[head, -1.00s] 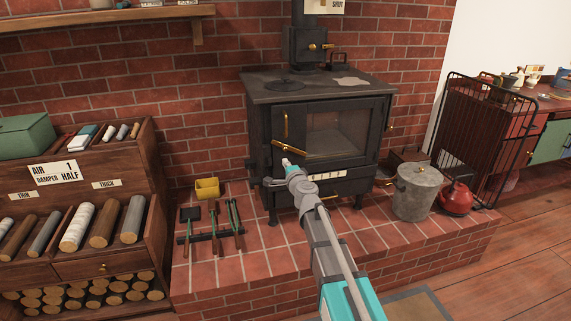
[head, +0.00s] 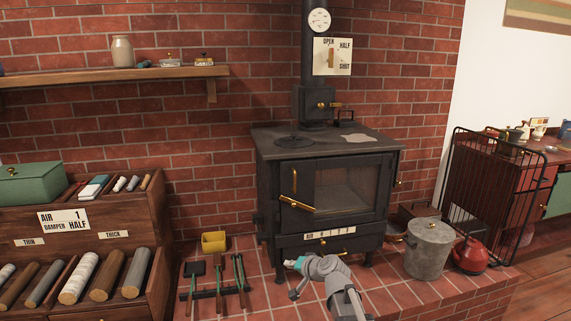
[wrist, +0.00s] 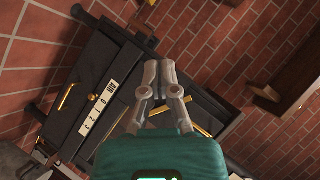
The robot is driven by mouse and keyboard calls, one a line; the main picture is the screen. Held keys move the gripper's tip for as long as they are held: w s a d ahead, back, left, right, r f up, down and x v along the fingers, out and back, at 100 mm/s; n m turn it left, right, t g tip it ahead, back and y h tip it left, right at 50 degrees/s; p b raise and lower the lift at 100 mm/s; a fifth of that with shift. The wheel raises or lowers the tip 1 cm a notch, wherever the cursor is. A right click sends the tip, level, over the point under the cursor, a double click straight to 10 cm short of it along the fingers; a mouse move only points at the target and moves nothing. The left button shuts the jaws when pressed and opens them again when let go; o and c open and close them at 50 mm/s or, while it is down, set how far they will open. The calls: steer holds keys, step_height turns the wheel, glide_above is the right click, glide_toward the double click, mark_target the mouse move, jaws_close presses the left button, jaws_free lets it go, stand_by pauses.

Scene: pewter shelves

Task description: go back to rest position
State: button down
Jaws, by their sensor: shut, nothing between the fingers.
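My gripper (wrist: 153,70) shows in the wrist view with its two grey fingers together and nothing between them. In the head view my arm's end is low in front of the black stove (head: 268,190), over the brick hearth, apart from the stove door. The stove door (head: 345,190) looks shut, with a slanted brass handle (head: 297,204) at its left. In the wrist view the stove (wrist: 75,75) appears tilted behind the fingers. The fingertips cannot be made out clearly in the head view.
A grey lidded bucket (head: 428,250) and a red kettle (head: 470,254) stand at the hearth's right. A tool rack (head: 215,290) and a yellow box (head: 214,242) are at its left. A wooden log shelf (head: 157,225) fills the left; a black screen (head: 470,185) stands right.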

steer(key=s+d+f+n+g+h, duration=0.1)
steer(key=s+d+f+g+h, duration=0.2)
steer(key=s+d, duration=0.3)
steer(key=s+d+f+n+g+h+p, duration=0.1)
steer(key=s+d+f+g+h, duration=0.25)
steer(key=s, duration=0.45)
steer(key=s+d+f+n+g+h, duration=0.1)
steer(key=s+d+f+g+h, duration=0.15)
steer(key=s+d, duration=0.4)
step_height(320, 180, up, 24)
steer(key=p, duration=2.4)
steer(key=shift+s+a+r+g+p, duration=0.15)
steer(key=shift+s+a+g+p, duration=0.1)
steer(key=shift+s+g+p, duration=0.05)
